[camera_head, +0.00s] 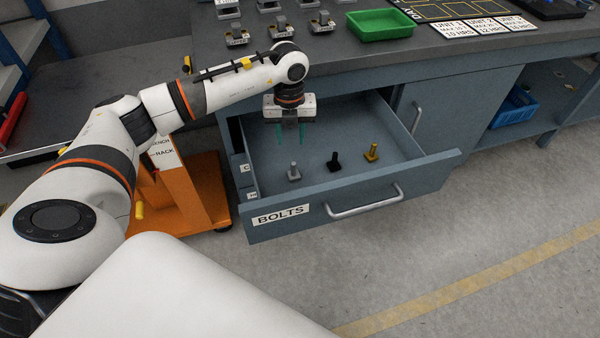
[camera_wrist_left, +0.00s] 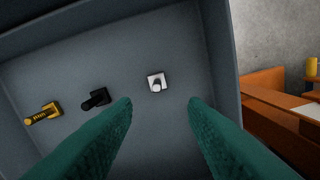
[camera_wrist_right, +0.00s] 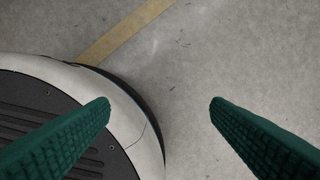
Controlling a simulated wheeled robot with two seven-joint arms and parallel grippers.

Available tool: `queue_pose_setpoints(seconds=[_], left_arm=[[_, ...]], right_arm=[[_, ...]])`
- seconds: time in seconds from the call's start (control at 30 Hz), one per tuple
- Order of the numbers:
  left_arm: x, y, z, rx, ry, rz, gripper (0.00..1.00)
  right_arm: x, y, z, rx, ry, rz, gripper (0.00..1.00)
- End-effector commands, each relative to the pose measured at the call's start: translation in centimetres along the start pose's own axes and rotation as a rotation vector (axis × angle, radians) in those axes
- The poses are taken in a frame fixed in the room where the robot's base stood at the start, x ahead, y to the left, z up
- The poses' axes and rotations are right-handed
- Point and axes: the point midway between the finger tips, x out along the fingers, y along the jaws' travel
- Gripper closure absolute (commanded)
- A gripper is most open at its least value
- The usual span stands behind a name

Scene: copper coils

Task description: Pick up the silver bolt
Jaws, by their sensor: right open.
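The silver bolt (camera_head: 293,172) stands upright in the open drawer labelled BOLTS (camera_head: 330,208), at the left of three bolts. It also shows in the left wrist view (camera_wrist_left: 156,83), seen from above, between the two fingertips in the picture and beyond them. My left gripper (camera_head: 291,143) is open and empty, pointing down above the drawer, behind the silver bolt in the head view and apart from it. In the left wrist view its green fingers (camera_wrist_left: 160,102) are spread. My right gripper (camera_wrist_right: 160,103) is open and empty over the floor.
An orange cart (camera_head: 183,200) stands left of the drawer.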

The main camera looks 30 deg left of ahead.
Motion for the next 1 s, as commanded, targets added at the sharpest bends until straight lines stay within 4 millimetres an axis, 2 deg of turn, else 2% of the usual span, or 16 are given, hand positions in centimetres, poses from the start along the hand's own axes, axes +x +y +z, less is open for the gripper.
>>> queue_pose_setpoints(seconds=[0.17, 0.4, 0.67, 0.9, 1.0], left_arm=[[1.6, -0.1, 0.0, -0.002, -0.002, -0.005, 0.61], [5.8, 0.0, 0.0, -0.002, -0.002, -0.003, 0.61], [7.8, 0.1, 0.0, 0.001, -0.001, -0.002, 0.61], [11.4, 0.3, -0.1, -0.001, -0.002, -0.002, 0.61], [12.2, 0.3, -0.1, -0.001, 0.0, -0.001, 0.61]], right_arm=[[-0.7, -0.1, 1.0, 0.002, -0.01, -0.001, 0.28], [-1.8, -0.1, 2.1, 0.003, -0.018, -0.002, 0.28], [-2.5, -0.2, 2.7, 0.004, -0.022, -0.003, 0.28], [-3.9, -0.2, 3.8, 0.006, -0.033, -0.004, 0.28], [-4.4, -0.3, 4.0, 0.006, -0.036, -0.004, 0.28]])
